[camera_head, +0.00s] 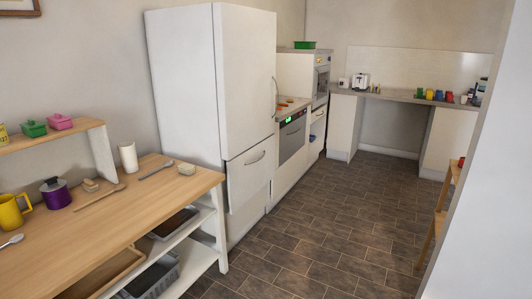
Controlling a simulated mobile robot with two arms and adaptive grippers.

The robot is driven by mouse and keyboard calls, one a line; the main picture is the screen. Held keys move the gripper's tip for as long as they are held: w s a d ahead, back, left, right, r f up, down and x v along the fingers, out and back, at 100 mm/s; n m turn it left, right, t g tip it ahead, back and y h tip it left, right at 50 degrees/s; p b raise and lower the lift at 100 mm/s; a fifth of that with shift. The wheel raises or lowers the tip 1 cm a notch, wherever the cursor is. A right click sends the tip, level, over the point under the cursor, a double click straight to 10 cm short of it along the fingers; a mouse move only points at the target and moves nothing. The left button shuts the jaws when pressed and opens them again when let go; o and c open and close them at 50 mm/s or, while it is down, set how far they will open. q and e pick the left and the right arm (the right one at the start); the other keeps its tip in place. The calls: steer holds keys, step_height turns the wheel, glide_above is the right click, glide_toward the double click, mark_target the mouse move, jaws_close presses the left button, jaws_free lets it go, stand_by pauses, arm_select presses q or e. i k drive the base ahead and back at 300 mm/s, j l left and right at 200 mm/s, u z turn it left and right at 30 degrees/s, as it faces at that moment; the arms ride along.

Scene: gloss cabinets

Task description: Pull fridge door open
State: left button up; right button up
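The white fridge (185,85) stands against the left wall, just beyond the wooden counter. Its tall upper door (245,80) looks shut. A curved metal handle (275,97) is at the door's right edge, seen nearly side-on. Below is a shorter lower front (248,178) with its own curved handle (255,158). I cannot tell whether this lower front is fully flush. The fridge's inside is hidden. Neither of my grippers is in view.
A wooden counter (100,245) with open shelves, a purple pot (55,194) and a yellow mug (12,212) stands at the near left. The tiled floor (330,215) before the fridge is clear. A wooden stool (436,230) and a pale wall edge (490,190) bound the right.

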mark_target(245, 42)
steer(key=i+l+z, duration=0.3)
steer(key=i, duration=0.2)
steer(key=i+l+z, duration=0.2)
steer(key=i+z, duration=0.15)
steer(key=i, duration=0.15)
steer(key=i+z, duration=0.3)
steer(key=i, duration=0.2)
steer(key=i+l, duration=0.1)
steer(key=i, duration=1)
steer(key=i+u, duration=0.15)
steer(key=i, duration=0.9)
